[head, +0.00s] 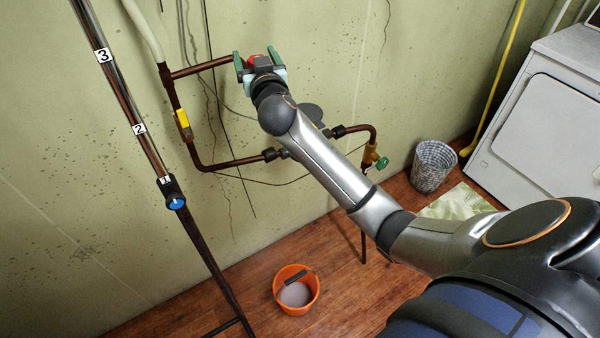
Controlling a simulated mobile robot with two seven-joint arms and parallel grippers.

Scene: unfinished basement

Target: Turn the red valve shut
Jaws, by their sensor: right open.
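A small part of the red valve (257,62) shows on the wall by the end of the upper copper pipe (203,69). My right gripper (256,56) is at it, with its green-tipped fingers apart, one on each side of the red part. I cannot tell whether the fingers touch it. The gripper body and wrist hide most of the valve, so its handle angle is not clear. My left gripper is not in view.
A yellow-handled valve (183,119) sits on the left pipe, and a green-handled tap (382,163) at lower right. An orange bucket (310,291), a wire basket (434,167) and a white appliance (545,125) stand on the floor. A vertical pole with a blue knob (175,201) stands at left.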

